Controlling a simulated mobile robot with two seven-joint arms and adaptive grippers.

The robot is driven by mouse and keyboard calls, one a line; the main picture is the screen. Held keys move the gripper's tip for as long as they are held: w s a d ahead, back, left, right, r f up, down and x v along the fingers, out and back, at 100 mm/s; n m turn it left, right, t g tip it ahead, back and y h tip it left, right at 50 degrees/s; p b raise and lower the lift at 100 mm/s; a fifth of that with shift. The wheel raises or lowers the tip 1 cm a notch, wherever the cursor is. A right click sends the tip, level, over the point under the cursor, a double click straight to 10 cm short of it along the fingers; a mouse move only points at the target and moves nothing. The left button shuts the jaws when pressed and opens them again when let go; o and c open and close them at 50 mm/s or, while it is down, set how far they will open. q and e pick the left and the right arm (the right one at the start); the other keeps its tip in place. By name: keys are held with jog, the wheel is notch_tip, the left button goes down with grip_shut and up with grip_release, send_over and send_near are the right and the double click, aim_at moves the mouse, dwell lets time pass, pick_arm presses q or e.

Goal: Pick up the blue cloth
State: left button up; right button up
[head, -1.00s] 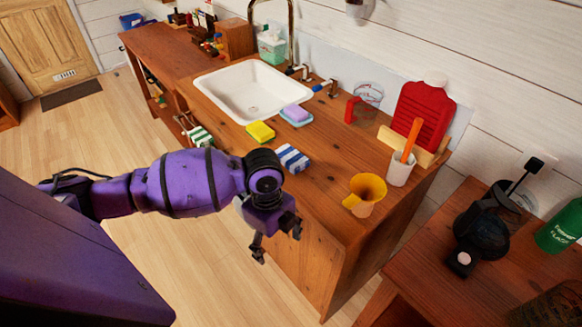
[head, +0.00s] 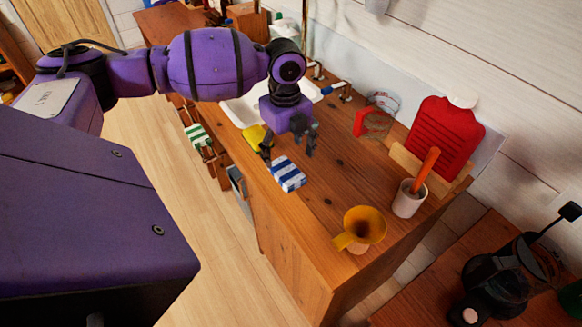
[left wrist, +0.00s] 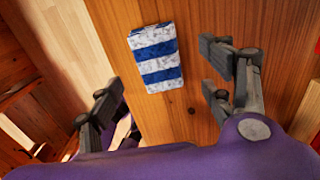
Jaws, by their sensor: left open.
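The blue cloth (head: 287,174) is a small folded cloth with blue and white stripes, lying flat on the wooden counter (head: 300,220) near its front edge. In the left wrist view the cloth (left wrist: 156,57) lies beyond the fingertips and between their lines. My left gripper (head: 289,150) is open and empty, pointing down above the counter just behind the cloth. Its two fingers show apart in the left wrist view (left wrist: 165,98), not touching the cloth. My right gripper is not in view.
A yellow sponge (head: 257,138) lies left of the cloth, partly behind my gripper.

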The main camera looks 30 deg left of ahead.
aim_at(286, 169)
pick_arm(q)
jog(key=shift+s+f, duration=0.35)
jog(key=shift+f, duration=0.35)
jog(key=f, duration=0.3)
jog(key=shift+w+f, duration=0.2)
jog(key=shift+f, duration=0.55)
jog(key=c, duration=1.1)
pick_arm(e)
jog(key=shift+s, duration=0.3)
